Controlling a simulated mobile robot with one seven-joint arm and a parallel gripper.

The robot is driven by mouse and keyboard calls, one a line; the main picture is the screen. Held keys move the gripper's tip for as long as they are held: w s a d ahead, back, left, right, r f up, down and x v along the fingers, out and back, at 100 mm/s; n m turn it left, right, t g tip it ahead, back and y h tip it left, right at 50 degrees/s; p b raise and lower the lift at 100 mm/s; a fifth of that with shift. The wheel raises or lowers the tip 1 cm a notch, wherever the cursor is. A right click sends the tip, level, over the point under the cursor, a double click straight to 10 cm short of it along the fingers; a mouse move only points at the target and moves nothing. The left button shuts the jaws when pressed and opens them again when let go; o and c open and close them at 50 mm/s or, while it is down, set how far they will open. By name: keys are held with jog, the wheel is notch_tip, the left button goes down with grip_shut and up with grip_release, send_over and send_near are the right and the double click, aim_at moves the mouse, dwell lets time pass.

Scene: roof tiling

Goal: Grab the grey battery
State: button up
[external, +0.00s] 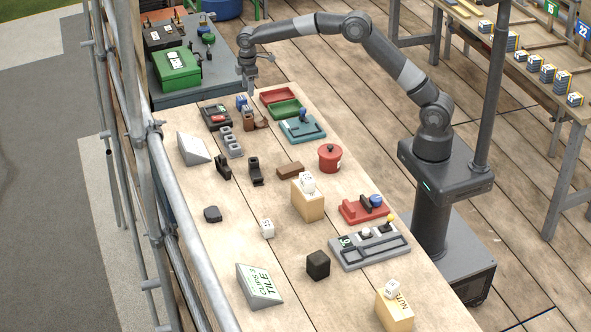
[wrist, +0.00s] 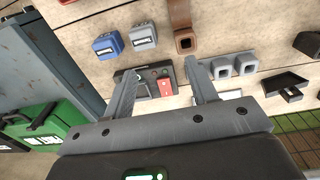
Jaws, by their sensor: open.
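A small grey block with a pale label, which looks like the grey battery (wrist: 143,36), sits on the bench in the wrist view. It is just right of a matching blue block (wrist: 107,45). In the external view the blue block (external: 241,101) shows, but the grey one is too small to make out clearly. My gripper (wrist: 160,72) is open and empty, with its fingers apart. It is above the bench's far end in the external view (external: 250,88). In the wrist view the grey block lies beyond the fingertips, not between them.
A dark charger-like unit with a red part (wrist: 164,85) lies below my fingers. A grey socket row (wrist: 235,65) and a brown holder (wrist: 183,40) are close by. A green case (external: 177,68) stands on the side table. Scaffold poles (external: 185,215) line the bench's left edge.

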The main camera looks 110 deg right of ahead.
aim_at(248, 107)
jog(key=d+f, duration=0.3)
jog(key=shift+s+d+f, duration=0.2)
notch_tip(248, 107, down, 5)
jog(key=shift+r, duration=0.15)
jog(key=shift+s+f, duration=0.1)
jog(key=shift+f, duration=2.8)
jog(key=shift+c, duration=0.5)
jog(key=c, duration=0.8)
